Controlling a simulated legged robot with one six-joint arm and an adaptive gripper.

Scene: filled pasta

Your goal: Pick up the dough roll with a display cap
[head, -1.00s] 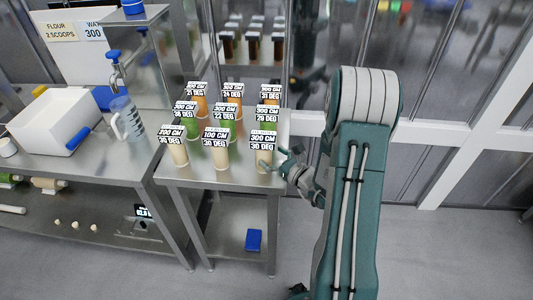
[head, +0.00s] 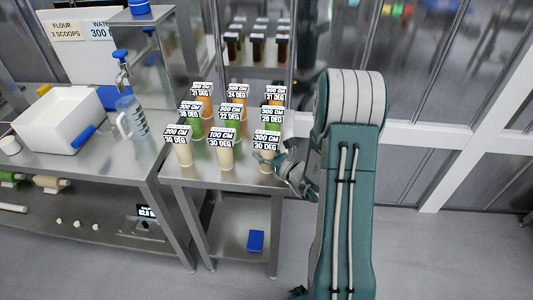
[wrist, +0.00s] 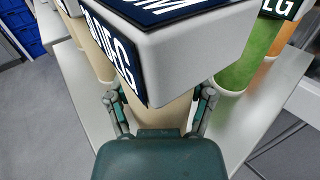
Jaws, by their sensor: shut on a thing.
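Several upright dough rolls with labelled display caps stand in rows on a small steel table (head: 240,181). The front-right one is a beige dough roll (head: 266,164) with a white-and-black display cap (head: 267,140) reading "300 CM 30 DEG". My gripper (head: 275,160) is at this roll from its right side. In the wrist view, my gripper (wrist: 160,110) is shut on the beige roll (wrist: 165,113), one finger at each side, just below the cap (wrist: 195,50). The cap hides the roll's top. The roll stands upright on the table.
A beige roll (head: 225,157) stands close on the left and a green one (head: 271,124) behind. The left counter holds a white bin (head: 60,118) and a jug (head: 131,118). A blue box (head: 256,241) lies on the lower shelf. Floor right of the table is clear.

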